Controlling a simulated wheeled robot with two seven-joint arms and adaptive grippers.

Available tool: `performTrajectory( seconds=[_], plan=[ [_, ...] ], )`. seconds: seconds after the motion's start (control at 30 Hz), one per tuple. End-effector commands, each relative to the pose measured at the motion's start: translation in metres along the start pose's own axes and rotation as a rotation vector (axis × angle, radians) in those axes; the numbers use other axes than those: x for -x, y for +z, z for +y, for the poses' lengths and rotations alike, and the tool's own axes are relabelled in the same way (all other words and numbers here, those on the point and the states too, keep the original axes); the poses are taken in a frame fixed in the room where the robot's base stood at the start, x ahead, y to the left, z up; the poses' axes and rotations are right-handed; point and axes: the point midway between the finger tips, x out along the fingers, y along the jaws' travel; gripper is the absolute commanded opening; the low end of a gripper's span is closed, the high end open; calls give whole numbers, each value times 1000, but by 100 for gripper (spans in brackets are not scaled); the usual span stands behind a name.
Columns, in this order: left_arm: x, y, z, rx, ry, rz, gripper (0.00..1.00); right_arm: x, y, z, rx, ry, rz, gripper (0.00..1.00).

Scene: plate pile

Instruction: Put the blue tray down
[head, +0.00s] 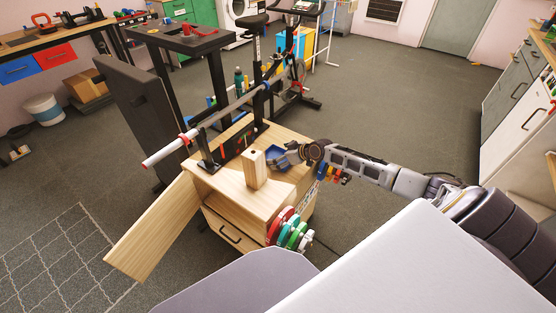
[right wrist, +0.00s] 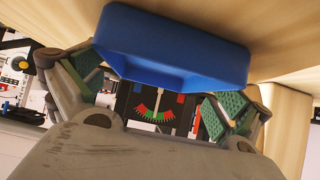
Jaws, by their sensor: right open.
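The blue tray (head: 274,152) is small and sits on the wooden cabinet top (head: 232,183), behind and right of a wooden block, partly hidden by my right gripper (head: 284,160). In the right wrist view the tray (right wrist: 175,50) lies against the pale wood surface, which fills the top of that picture. My right gripper (right wrist: 158,98) is open there, its green-padded fingers spread on either side, close to the tray's edge. I see no firm grip on the tray. My left gripper is not in view.
An upright wooden block (head: 254,170) stands close to the tray. A bar on a black stand (head: 208,150) is at the cabinet's back left. Coloured weight plates (head: 290,230) hang at its front right side. The front of the cabinet top is bare.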

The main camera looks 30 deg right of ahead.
Motion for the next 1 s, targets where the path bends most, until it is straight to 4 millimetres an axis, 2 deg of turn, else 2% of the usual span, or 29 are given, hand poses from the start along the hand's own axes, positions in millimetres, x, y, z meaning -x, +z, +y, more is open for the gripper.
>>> performTrajectory(
  seconds=[0.37, 0.67, 1.0],
  plan=[
    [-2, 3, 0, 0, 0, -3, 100, 0, 0, 0, 0, 0, 0, 100],
    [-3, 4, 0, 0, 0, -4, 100, 0, 0, 0, 0, 0, 0, 64],
    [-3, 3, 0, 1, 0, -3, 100, 2, -2, 0, 0, 0, 1, 64]
  ],
)
